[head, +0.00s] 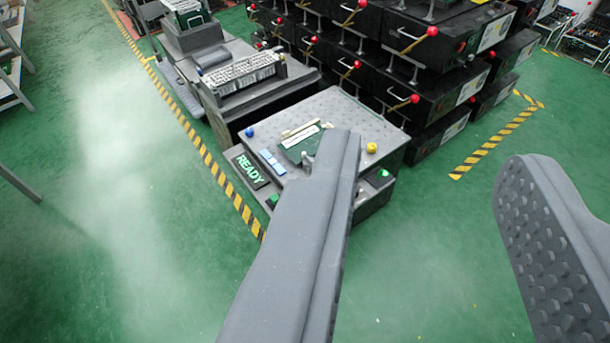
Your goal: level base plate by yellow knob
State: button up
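A grey box fixture stands on the green floor ahead, and its dotted top looks like the base plate (340,105). The yellow knob (371,148) sits near the plate's right front corner, just right of my left finger's tip in the picture. A blue knob (249,131) is at the plate's left side. My gripper (432,152) is open and empty, with one finger across the middle and the other at the right. The left finger hides part of the fixture's front. I cannot tell whether the plate is tilted.
A READY panel (250,171) is on the fixture's left front. Black boxes with red-tipped levers (425,75) are stacked behind it. Another grey machine (240,80) stands at the back left. Yellow-black tape (205,155) marks the floor.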

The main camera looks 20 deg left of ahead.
aim_at(372, 147)
jog(key=u, duration=0.2)
jog(key=i, duration=1)
jog(key=z, duration=0.45)
jog(key=k, duration=1)
jog(key=u, duration=0.5)
jog(key=i, duration=1)
jog(key=z, duration=0.1)
